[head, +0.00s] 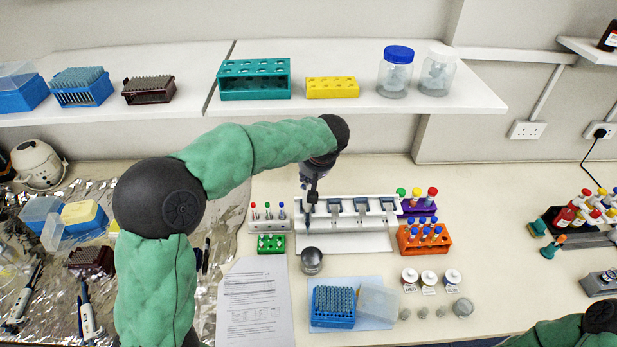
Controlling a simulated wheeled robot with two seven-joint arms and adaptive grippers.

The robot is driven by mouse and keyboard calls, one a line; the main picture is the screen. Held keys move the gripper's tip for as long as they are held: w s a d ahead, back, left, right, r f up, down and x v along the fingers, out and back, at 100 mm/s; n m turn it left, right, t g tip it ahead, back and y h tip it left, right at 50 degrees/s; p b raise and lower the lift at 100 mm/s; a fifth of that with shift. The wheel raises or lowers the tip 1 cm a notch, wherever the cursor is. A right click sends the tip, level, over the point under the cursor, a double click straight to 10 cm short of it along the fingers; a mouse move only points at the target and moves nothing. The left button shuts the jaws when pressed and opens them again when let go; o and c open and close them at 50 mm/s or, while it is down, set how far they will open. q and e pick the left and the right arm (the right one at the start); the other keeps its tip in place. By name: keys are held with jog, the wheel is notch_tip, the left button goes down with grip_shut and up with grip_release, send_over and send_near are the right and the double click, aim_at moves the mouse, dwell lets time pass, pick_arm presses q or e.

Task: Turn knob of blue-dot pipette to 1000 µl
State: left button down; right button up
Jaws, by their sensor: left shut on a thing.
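My left gripper (312,198) points down over the left end of the white pipette stand (350,242). It is shut on the top of a slim dark pipette (307,217) that stands upright at the stand's left end. The pipette is small and partly hidden by the gripper, so its knob, its volume reading and any blue dot cannot be made out. Two other pipettes lie on the foil at the left, one nearer the middle (87,318) and one at the far left (22,300). My right gripper is out of view.
A green tube rack (271,243) is left of the stand, an orange rack (424,243) right of it. A dark-topped round container (312,261) stands in front, with a blue tip box (333,320) nearer. A shelf (300,108) runs behind.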

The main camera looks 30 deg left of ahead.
pick_arm(q)
jog(key=shift+n, duration=0.4)
jog(key=c, duration=1.4)
grip_release()
jog(key=shift+o, duration=0.2)
jog(key=p+v, duration=0.2)
jog(key=v, duration=0.5)
jog(key=shift+w, duration=0.25)
jog(key=shift+a, duration=0.1)
